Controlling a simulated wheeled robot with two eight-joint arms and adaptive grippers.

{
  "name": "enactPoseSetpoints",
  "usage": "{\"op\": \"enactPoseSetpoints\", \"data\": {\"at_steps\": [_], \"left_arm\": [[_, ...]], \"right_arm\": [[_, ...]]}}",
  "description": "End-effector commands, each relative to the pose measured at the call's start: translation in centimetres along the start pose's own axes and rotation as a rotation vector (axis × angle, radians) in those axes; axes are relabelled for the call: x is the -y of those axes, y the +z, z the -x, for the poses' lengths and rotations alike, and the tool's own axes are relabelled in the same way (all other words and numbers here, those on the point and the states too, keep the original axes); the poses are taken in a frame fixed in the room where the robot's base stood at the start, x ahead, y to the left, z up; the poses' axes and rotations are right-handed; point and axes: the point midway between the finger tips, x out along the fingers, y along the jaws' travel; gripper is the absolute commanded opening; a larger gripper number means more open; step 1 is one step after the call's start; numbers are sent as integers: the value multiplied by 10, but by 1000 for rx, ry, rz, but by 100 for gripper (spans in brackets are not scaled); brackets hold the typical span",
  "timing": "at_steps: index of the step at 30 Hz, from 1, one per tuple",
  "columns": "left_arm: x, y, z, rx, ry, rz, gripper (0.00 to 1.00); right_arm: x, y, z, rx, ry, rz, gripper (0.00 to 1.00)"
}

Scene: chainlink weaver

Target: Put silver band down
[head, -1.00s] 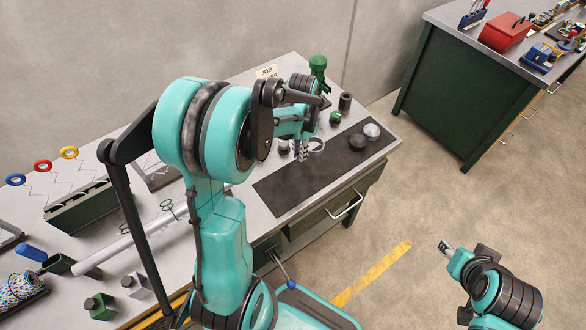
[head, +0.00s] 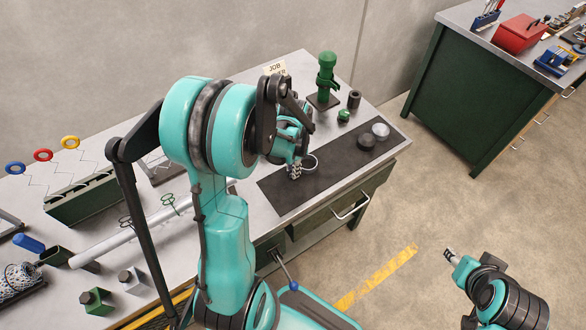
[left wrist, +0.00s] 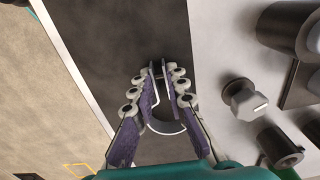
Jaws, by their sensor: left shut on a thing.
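The silver band (head: 312,161) is a thin, pale ring. My left gripper (head: 296,171) is shut on it, over the dark mat (head: 345,178) on the workbench. In the left wrist view, the band (left wrist: 165,131) shows as a bright arc between and below the purple-padded fingers of the left gripper (left wrist: 158,70). The dark mat (left wrist: 110,35) lies behind the fingertips. I cannot tell whether the band touches the mat. My right gripper (head: 450,253) hangs over the floor, away from the bench; its opening is too small to judge.
A dark round piece (head: 366,141) and a silver disc (head: 381,130) are at the mat's far right end. A green stand (head: 326,82), a dark cylinder (head: 354,99) and a green-and-dark knob (head: 343,115) stand behind the mat. The mat's front right part is clear.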

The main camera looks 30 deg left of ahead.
Motion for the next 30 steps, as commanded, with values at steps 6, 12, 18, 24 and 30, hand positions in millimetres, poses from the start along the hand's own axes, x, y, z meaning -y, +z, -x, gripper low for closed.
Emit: {"op": "enactPoseSetpoints", "data": {"at_steps": [6,12,18,24,30], "left_arm": [[0,0,-2,0,0,0,35],[0,0,-2,0,0,0,35],[0,0,12,0,0,0,35],[0,0,56,0,0,0,35],[0,0,97,0,0,0,35]], "right_arm": [[0,1,-2,0,0,0,40],[0,1,-2,0,0,0,40],[0,-3,5,0,0,0,40],[0,-13,18,0,0,0,40],[0,-20,28,0,0,0,40]]}}
